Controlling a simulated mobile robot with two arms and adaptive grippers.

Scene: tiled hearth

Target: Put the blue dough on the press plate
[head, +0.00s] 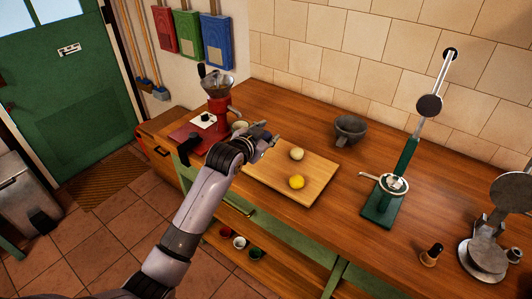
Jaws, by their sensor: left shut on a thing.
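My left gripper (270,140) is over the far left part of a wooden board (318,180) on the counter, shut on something. Its own body hides what it holds, most likely the blue dough; no blue dough shows elsewhere. A pale dough ball (297,153) and a yellow dough ball (297,182) lie on the board, right of the gripper. A grey metal press (484,260) stands open at the right edge, its round lower plate flat and bare, its upper plate (512,192) raised. My right gripper does not show.
A green lever press (380,210) with a small metal cup stands between board and grey press, its lever raised. A dark stone mortar (350,130) is behind. A red grinder (217,110) stands left. A small wooden-topped piece (432,255) is beside the grey press.

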